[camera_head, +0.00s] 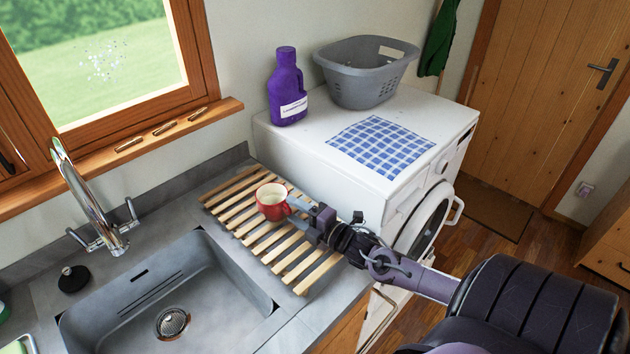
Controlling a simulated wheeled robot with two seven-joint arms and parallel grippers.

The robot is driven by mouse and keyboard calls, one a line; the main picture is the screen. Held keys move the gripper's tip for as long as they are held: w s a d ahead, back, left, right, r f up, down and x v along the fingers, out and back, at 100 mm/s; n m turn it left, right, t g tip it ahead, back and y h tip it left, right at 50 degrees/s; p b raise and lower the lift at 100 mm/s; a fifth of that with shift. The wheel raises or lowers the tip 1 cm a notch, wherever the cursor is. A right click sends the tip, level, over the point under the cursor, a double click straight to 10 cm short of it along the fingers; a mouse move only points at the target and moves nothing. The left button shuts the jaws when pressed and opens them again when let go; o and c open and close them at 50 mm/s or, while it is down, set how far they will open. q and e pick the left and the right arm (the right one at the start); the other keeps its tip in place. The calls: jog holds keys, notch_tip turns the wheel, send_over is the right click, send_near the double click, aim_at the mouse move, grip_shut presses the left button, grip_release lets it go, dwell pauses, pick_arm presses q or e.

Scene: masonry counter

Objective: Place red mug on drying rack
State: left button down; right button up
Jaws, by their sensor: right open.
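The red mug (271,203), pale inside, stands upright on the wooden slatted drying rack (291,265), on its back part. The rack lies on the grey counter between the sink and the washing machine. My right gripper (294,208) comes in from the right, low over the rack. Its fingers are open at the mug's right side, around where the handle would be. The fingers hide the handle, and I cannot tell whether they touch it. My left gripper is not in view.
The grey sink (205,285) with a chrome tap (88,205) lies left of the rack. The white washing machine (300,143) stands behind and right, bearing a purple bottle (287,90), a grey basket (365,85) and a blue checked cloth (381,146). The rack's front slats are clear.

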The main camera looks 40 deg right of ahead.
jog(key=s, duration=0.3)
jog(key=s+d+b, duration=0.1)
jog(key=s, duration=0.2)
jog(key=s+d+b, duration=0.1)
jog(key=s, duration=0.3)
jog(key=shift+s+f, duration=0.1)
jog(key=shift+f, duration=0.05)
jog(key=shift+s+d, duration=0.15)
jog(key=shift+s, duration=0.5)
